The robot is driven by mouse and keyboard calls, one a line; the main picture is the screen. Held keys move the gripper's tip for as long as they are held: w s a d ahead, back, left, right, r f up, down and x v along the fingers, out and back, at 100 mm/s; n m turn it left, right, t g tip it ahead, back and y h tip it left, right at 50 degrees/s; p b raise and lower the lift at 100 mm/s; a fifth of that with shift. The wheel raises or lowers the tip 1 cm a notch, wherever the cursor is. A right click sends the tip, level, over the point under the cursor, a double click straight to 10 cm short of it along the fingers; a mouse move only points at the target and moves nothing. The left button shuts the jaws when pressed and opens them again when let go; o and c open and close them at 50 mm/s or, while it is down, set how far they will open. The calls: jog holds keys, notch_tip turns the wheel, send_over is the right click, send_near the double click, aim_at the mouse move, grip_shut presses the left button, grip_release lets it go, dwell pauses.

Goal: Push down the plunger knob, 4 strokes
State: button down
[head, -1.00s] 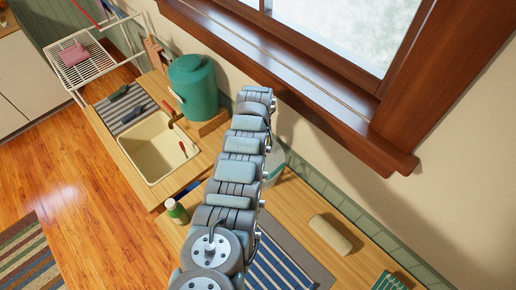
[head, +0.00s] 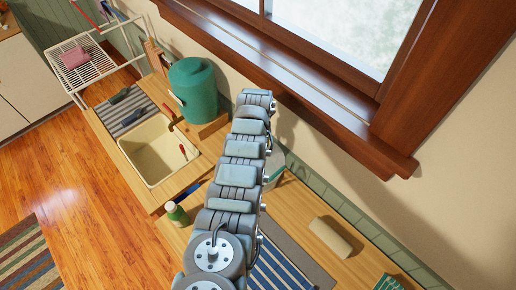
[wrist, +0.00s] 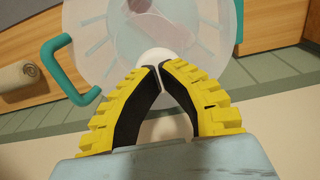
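The plunger knob (wrist: 155,56) is a white round knob at the middle of a clear lid (wrist: 200,35) in the wrist view. The lid belongs to a see-through container with a teal handle (wrist: 52,70) on the left. My gripper (wrist: 160,66) has yellow ridged fingers with dark inner pads. Its fingertips come together right at the knob and cover part of it; nothing is held between them. I cannot tell whether the tips touch the knob. In the head view the clear container (head: 276,165) is mostly hidden behind my arm, and the gripper is hidden too.
The wooden counter (head: 300,198) also holds a rolled beige item (head: 331,237), a striped blue mat (head: 272,272), a green bottle (head: 177,213) and a teal canister (head: 194,90). A sink (head: 158,155) lies left. The window sill (head: 330,110) juts out beyond my arm.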

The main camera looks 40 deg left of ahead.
jog(key=shift+r+p, duration=1.05)
jog(key=shift+r, duration=0.9)
jog(key=shift+r+p, duration=0.55)
jog(key=shift+r, duration=0.6)
notch_tip(320, 180, up, 4)
jog(key=shift+f+p, duration=0.1)
jog(key=shift+p, duration=0.35)
jog(key=shift+f, duration=0.1)
